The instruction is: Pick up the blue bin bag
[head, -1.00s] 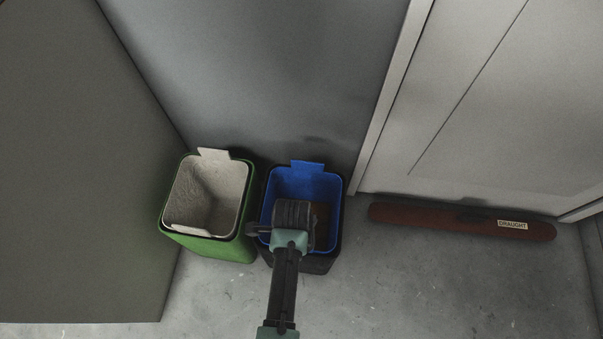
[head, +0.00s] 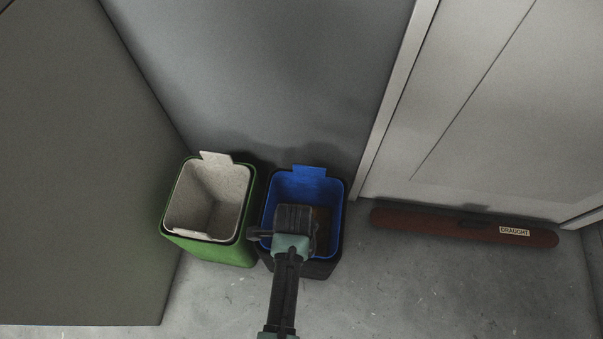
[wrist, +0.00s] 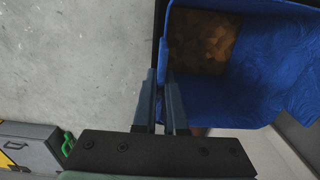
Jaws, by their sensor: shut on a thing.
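The blue bin bag (head: 307,182) lines the black bin (head: 318,268) against the back wall. It stands open, with a tab raised at its back rim. In the wrist view the bag (wrist: 250,80) shows its blue inner wall, and brown pieces lie at its bottom. My gripper (wrist: 161,82) is shut on the bag's rim, with one finger on each side of the edge. In the head view my wrist covers the front part of the bag and hides the fingertips.
A green bin (head: 212,248) with a pale liner (head: 207,195) stands close on the left. A brown draught excluder (head: 440,223) lies along the door (head: 500,120) at the right. A grey case (wrist: 30,145) shows in the wrist view. The floor in front is clear.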

